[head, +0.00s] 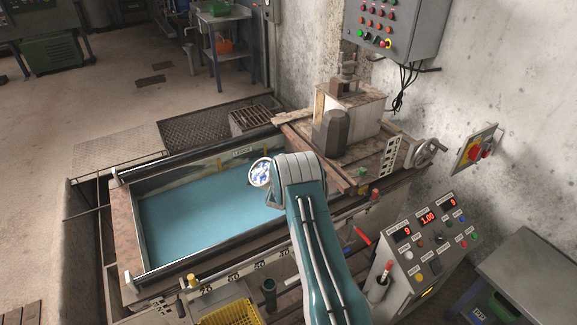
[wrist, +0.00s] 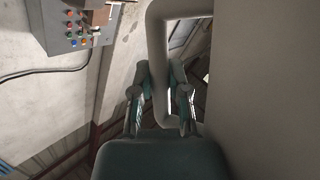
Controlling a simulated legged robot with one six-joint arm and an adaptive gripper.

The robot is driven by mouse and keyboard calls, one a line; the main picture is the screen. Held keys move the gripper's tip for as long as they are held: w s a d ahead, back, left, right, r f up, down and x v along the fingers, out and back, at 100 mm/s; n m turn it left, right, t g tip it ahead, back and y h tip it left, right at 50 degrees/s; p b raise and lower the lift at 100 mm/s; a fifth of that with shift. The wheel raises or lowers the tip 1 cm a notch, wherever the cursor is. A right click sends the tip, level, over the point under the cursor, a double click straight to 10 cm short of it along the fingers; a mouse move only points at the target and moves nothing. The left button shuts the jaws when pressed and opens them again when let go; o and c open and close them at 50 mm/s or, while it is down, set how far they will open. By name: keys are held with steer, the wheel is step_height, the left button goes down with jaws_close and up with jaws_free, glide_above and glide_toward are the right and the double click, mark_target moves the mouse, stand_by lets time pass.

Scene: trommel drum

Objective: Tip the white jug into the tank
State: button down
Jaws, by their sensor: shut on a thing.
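The white jug (head: 261,173) shows in the head view as a small round mouth with blue and white inside, above the right part of the tank (head: 122,215). The tank is long and filled with flat blue liquid. In the wrist view the jug's pale body (wrist: 265,80) fills the right side, with its looped handle (wrist: 158,38) beside it. My gripper (wrist: 162,78) is shut on the handle. In the head view my teal arm hides the gripper and most of the jug. No stream from the jug is visible.
A motor housing (head: 331,133) and wooden boards stand right of the tank. A control console (head: 426,240) with red digits is at the front right. A yellow basket (head: 232,314) is at the front. A control box (head: 393,27) hangs on the wall.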

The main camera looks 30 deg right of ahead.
mark_target(255, 169)
steer(key=shift+a+r+n, duration=0.15)
steer(key=shift+r+n, duration=0.25)
steer(key=shift+r, duration=0.05)
steer(key=shift+a+r+n+t+h, duration=0.35)
steer(key=shift+a+n+t+h, duration=0.2)
steer(key=shift+n+t, duration=0.35)
steer(key=a+n+t, duration=0.1)
steer(key=a+n, duration=0.1)
steer(key=shift+r+n+t, duration=0.15)
steer(key=shift+n+t, duration=0.15)
steer(key=shift+t, duration=0.1)
steer(key=a+n+t, duration=0.1)
steer(key=a+n, duration=0.1)
steer(key=shift+a+n+t, duration=0.1)
steer(key=shift+n+t, duration=0.2)
steer(key=shift+a+f+n+t+y, duration=0.15)
steer(key=shift+a+n+t+y, duration=0.45)
steer(key=shift+a+n, duration=0.4)
steer(key=shift+a+f+n+t+y, duration=0.2)
steer(key=shift+a+n+t+y, duration=0.4)
steer(key=shift+n, duration=0.6)
steer(key=shift+a+f+n+t+y, duration=0.15)
steer(key=shift+a+n+t+y, duration=0.2)
steer(key=shift+a+n+t, duration=0.55)
steer(key=shift+a, duration=0.15)
